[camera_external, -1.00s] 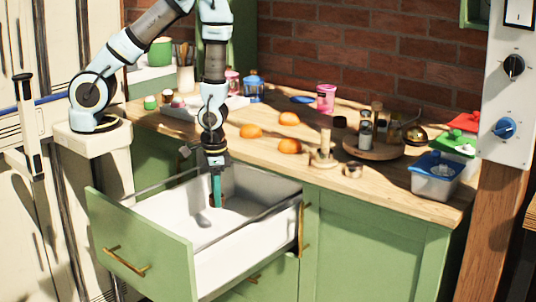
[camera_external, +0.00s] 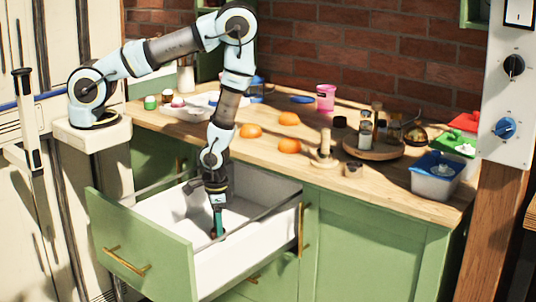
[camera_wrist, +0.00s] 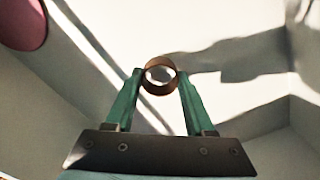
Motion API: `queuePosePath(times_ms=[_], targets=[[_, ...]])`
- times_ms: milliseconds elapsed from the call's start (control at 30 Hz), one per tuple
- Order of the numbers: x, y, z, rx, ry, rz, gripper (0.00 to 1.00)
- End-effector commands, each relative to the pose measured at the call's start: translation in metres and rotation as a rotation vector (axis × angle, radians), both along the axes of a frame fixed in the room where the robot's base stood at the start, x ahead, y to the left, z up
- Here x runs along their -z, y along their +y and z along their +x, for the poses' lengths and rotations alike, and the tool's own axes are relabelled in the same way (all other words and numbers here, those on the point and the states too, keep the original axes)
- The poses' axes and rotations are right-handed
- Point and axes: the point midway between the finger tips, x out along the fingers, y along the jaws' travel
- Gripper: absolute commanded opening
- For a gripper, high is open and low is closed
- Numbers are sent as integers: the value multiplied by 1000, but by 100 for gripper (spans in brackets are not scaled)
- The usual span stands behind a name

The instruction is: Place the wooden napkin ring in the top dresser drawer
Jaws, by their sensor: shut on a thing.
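The wooden napkin ring (camera_wrist: 158,90) is a brown open ring between the green fingertips of my gripper (camera_wrist: 160,77) in the wrist view. My gripper is shut on it, with a finger at each side. In the external view my gripper (camera_external: 217,233) points down inside the open top dresser drawer (camera_external: 140,245), close to its pale floor. The ring shows there only as a small dark brown patch at the fingertips. I cannot tell whether it touches the drawer floor.
The drawer's side rail (camera_external: 262,216) and walls stand close around my gripper. The wooden counter (camera_external: 260,168) behind holds several oranges, a pink cup (camera_external: 326,97), a round wooden tray (camera_external: 372,152) and a blue-lidded box (camera_external: 436,177). A pink round thing (camera_wrist: 22,22) shows in the wrist view.

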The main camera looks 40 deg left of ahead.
Motion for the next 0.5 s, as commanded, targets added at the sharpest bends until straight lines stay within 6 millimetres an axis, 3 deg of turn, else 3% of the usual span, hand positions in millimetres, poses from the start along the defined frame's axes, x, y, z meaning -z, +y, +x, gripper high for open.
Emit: queuePosePath(times_ms=[433, 467, 500], targets=[[8, 0, 0, 0, 0, 0, 3], [8, 0, 0, 0, 0, 0, 55], [7, 0, 0, 0, 0, 0, 60]])
